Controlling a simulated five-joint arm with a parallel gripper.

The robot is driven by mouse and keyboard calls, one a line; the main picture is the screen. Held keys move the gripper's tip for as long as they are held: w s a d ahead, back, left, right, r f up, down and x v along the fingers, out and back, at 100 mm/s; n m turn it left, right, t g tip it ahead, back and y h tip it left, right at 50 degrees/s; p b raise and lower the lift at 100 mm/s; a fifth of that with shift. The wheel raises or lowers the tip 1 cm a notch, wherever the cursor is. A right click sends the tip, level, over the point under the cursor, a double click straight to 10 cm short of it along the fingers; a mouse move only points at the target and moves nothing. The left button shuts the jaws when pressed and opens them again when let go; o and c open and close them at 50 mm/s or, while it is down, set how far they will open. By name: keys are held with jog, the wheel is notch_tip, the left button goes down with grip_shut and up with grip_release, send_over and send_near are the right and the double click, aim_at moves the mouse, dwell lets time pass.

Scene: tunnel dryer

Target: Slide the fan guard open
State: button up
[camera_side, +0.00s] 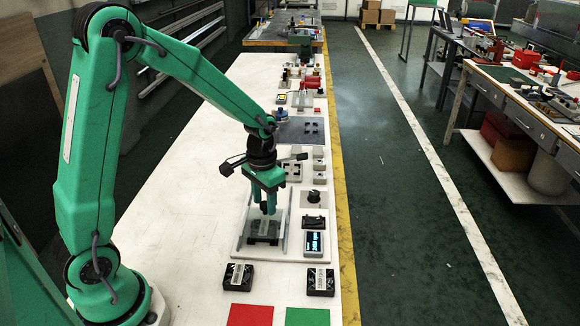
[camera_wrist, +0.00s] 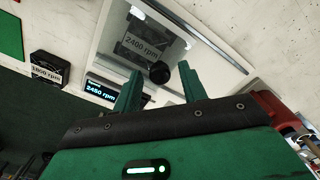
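The fan guard (camera_wrist: 172,50) is a clear pane between metal rails in the wrist view. A black round knob (camera_wrist: 159,72) stands on it. Under the pane sits a dark fan (camera_wrist: 130,35) labelled 2400 rpm, which also shows in the side view (camera_side: 263,230). My gripper (camera_wrist: 160,85) is open, its two green fingers apart with the knob showing between and just beyond them. In the side view my gripper (camera_side: 264,209) points down above the guard's mount. Whether the fingers touch the knob cannot be told.
Two loose fans, left (camera_side: 238,276) and right (camera_side: 320,281), stand in front of the mount, near a red mat (camera_side: 250,315) and a green mat (camera_side: 307,317). A speed display (camera_side: 314,243) and a dial (camera_side: 314,197) line the right side. The bench left of the mount is clear.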

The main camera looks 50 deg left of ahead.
grip_shut()
jog(key=w+a, duration=0.9)
jog(key=shift+w+a+r, duration=0.1)
jog(key=shift+w, duration=0.1)
jog(key=shift+o, duration=0.9)
grip_release()
jog(key=shift+s, duration=0.1)
notch_tip(320, 180, up, 8)
